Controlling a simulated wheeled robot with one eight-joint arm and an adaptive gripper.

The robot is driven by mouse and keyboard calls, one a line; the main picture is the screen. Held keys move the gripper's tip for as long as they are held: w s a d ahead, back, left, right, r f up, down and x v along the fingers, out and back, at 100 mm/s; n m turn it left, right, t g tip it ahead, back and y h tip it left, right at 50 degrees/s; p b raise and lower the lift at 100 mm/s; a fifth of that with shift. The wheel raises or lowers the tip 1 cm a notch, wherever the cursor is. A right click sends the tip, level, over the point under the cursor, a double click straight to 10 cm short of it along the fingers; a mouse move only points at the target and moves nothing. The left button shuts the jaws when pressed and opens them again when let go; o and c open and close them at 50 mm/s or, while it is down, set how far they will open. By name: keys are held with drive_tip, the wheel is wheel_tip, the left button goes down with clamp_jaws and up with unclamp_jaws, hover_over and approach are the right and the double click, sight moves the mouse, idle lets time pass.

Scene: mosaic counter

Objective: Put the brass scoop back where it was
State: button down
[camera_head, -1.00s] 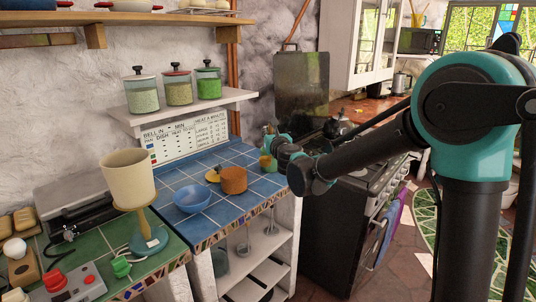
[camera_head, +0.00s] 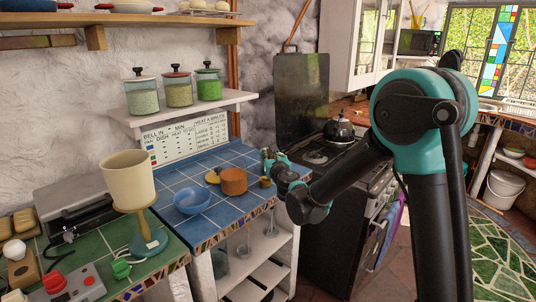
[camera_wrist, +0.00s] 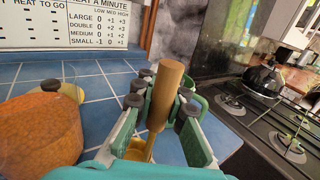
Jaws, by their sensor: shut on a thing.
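My gripper (camera_wrist: 160,112) is shut on the upright tan handle of the brass scoop (camera_wrist: 163,93). The scoop's golden lower end (camera_wrist: 137,152) shows between and below the fingers, partly hidden by them. In the head view my gripper (camera_head: 268,163) is over the right end of the blue-tiled counter (camera_head: 227,211), with a small brass part of the scoop (camera_head: 265,182) below it. I cannot tell whether the scoop touches the tiles.
An orange-brown pot (camera_head: 233,181) stands left of the scoop, with a yellowish piece (camera_head: 212,178) behind it and a blue bowl (camera_head: 192,199) further left. The stove (camera_wrist: 285,140) with a dark kettle (camera_wrist: 263,80) lies to the right. Shelf jars (camera_head: 178,88) are above.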

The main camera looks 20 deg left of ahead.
drive_tip(key=c, duration=1.6)
unclamp_jaws()
drive_tip(key=shift+f, duration=0.1)
drive_tip(key=shift+o, duration=0.2)
